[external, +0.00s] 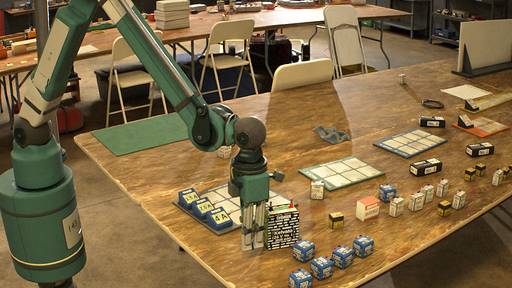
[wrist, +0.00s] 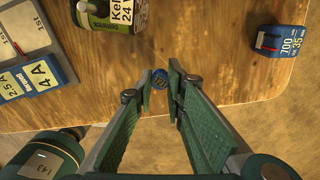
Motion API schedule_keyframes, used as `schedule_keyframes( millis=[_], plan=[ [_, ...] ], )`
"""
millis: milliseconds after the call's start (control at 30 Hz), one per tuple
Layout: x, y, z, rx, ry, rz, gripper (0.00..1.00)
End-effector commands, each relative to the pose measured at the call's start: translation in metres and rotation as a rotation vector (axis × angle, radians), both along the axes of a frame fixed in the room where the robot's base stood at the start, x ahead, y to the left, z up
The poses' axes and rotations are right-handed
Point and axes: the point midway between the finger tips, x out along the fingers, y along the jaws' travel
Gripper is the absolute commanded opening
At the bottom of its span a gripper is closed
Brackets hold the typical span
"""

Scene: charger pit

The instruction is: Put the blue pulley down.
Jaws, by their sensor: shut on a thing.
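A small round blue pulley (wrist: 159,77) sits between my fingertips in the wrist view. My gripper (wrist: 160,88) is shut on it, with one finger on each side. In the external view my gripper (external: 253,242) points down near the table's front edge, left of a dark labelled box. I cannot make out the pulley there, as the fingers hide it. I cannot tell whether the pulley touches the table.
The dark labelled box (external: 284,227) stands close to the right of my fingers. A board with blue amp-marked blocks (external: 204,211) lies behind to the left. Several blue boxes (external: 322,267) stand to the front right.

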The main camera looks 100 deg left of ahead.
Motion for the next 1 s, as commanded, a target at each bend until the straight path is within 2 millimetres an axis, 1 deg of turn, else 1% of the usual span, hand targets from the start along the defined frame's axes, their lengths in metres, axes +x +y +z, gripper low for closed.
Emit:
schedule_keyframes(
  millis=[133,233,500,567,1000],
  plan=[
    [0.0,0.0,-0.001,0.0,0.0,0.0,0.07],
    [0.0,0.0,-0.006,0.0,0.0,0.0,0.07],
    [0.0,0.0,-0.033,0.0,0.0,0.0,0.07],
    [0.0,0.0,-0.036,0.0,0.0,0.0,0.07],
    [0.0,0.0,-0.04,0.0,0.0,0.0,0.07]
  ],
)
